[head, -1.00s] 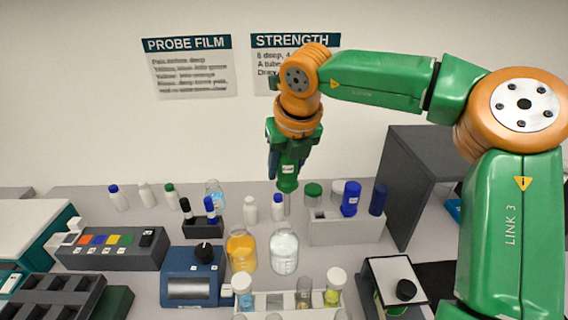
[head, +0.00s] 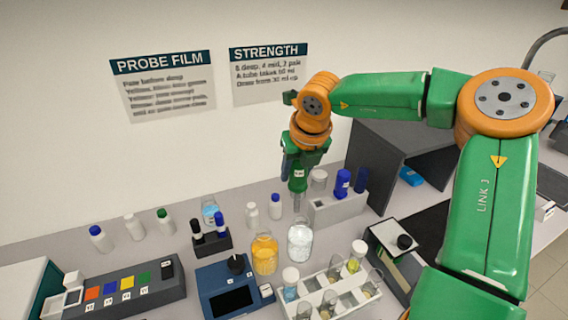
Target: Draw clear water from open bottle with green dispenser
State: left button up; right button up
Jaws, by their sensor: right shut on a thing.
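My right gripper (head: 300,164) is shut on the green dispenser (head: 298,181) and holds it upright, its clear tip pointing down. The open bottle of clear water (head: 300,243) stands on the bench just below the tip in the picture. The tip appears close to the bottle's mouth; I cannot tell whether it is directly over the mouth or behind it. The tip does not show inside the water. My left gripper is not in view.
A bottle of orange liquid (head: 264,258) stands just left of the clear one. A white tube rack (head: 335,289) is in front, a grey rack with blue-capped items (head: 337,208) behind right. A blue instrument (head: 230,290) and small bottles (head: 252,214) are at left.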

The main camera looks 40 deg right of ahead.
jog(key=shift+s+d+f, duration=0.15)
jog(key=shift+d+f, duration=0.1)
jog(key=shift+d, duration=0.05)
pick_arm(q)
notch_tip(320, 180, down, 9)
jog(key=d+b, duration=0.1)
jog(key=b, duration=0.8)
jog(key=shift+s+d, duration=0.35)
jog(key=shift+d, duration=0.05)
pick_arm(e)
notch_tip(320, 180, down, 9)
jog(key=d, duration=0.1)
jog(key=shift+f, duration=0.15)
jog(key=o, duration=0.5)
jog(key=shift+s, duration=0.1)
jog(key=shift+d, duration=0.1)
grip_shut()
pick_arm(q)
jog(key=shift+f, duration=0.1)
pick_arm(e)
jog(key=shift+f, duration=0.15)
